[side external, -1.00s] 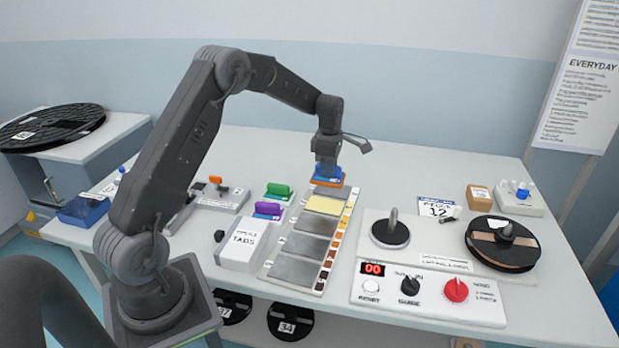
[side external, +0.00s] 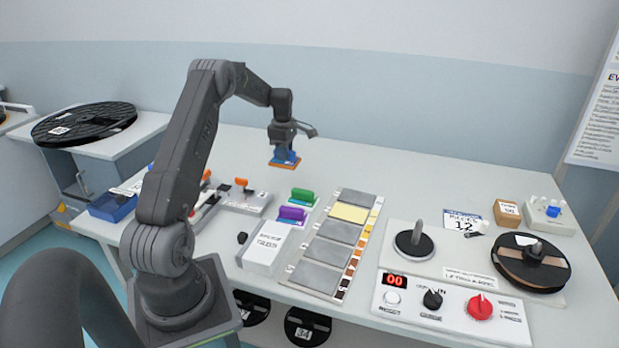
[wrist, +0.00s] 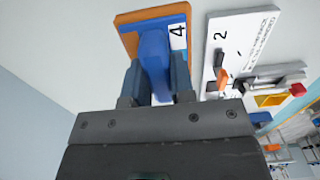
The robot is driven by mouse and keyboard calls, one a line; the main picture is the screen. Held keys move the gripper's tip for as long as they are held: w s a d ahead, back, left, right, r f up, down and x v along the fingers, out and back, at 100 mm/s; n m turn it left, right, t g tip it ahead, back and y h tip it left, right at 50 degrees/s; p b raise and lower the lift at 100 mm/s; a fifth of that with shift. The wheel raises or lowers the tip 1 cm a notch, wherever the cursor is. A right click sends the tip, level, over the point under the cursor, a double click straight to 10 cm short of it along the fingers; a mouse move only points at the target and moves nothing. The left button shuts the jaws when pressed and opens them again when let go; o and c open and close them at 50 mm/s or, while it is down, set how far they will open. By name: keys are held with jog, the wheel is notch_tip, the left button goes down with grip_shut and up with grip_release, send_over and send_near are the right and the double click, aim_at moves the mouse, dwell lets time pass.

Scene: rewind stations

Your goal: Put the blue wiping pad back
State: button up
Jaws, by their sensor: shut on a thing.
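My gripper (side external: 284,147) is shut on the blue wiping pad (side external: 285,157), which has an orange underside. The wrist view shows the pad's blue handle (wrist: 154,55) between my two fingers (wrist: 153,85), with a white label reading 4 beside it. The pad is behind the green pad (side external: 303,195) and the purple pad (side external: 293,213), which sit in a row on the table. I cannot tell whether the blue pad touches the table. Any holder under it is hidden.
A strip of grey plates (side external: 333,231) with one yellow plate (side external: 349,212) lies to the right of the pads. A white box (side external: 265,250) stands in front. A small white fixture (side external: 244,199) is to the left. The table behind the pads is clear.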

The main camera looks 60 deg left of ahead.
jog(key=w+d+f, duration=0.1)
jog(key=w, duration=0.1)
jog(key=w+f, duration=0.2)
jog(key=w, duration=0.1)
jog(key=w+d+f, duration=0.1)
jog(key=w, duration=0.1)
jog(key=shift+w+d+f, duration=0.25)
jog(key=shift+d+f, duration=0.1)
jog(key=shift+f, duration=2)
jog(key=shift+f, duration=0.1)
jog(key=o, duration=0.9)
